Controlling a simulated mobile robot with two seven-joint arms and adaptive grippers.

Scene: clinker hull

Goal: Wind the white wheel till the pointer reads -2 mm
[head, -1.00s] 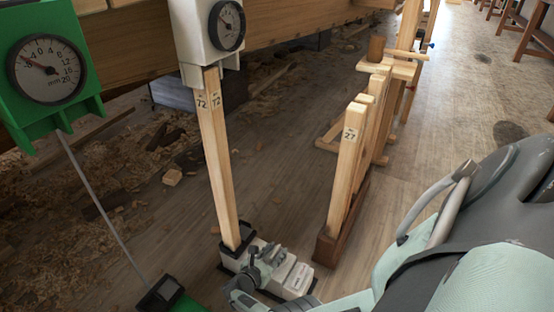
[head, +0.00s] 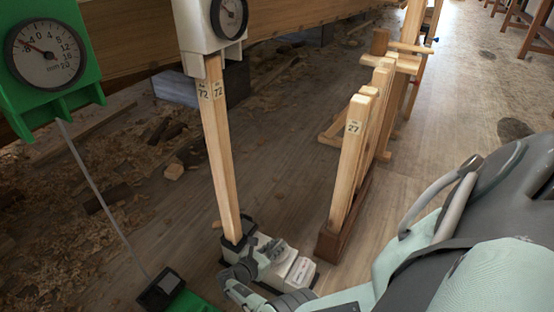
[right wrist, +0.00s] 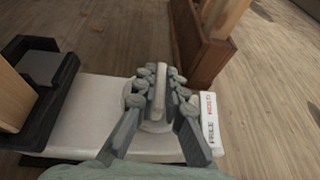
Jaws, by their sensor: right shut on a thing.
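A white jack base (head: 290,275) stands on the floor at the foot of a wooden post (head: 220,160) marked 72. A white housing with a dark-rimmed dial (head: 230,16) sits at the post's top; its pointer is too small to read. My right gripper (head: 268,256) is down at the base. In the right wrist view its fingers (right wrist: 157,84) are shut on the upright pale grip of the white wheel (right wrist: 159,95). The fingers hide much of the wheel. My left gripper is not in view.
A green dial (head: 46,52) hangs at the left, above a rod to a green base (head: 185,300). A wooden rack (head: 327,245) of posts, one marked 27, stands right of the jack. A FREE/HOLD label (right wrist: 209,119) lies beside the wheel. Shavings cover the floor at left.

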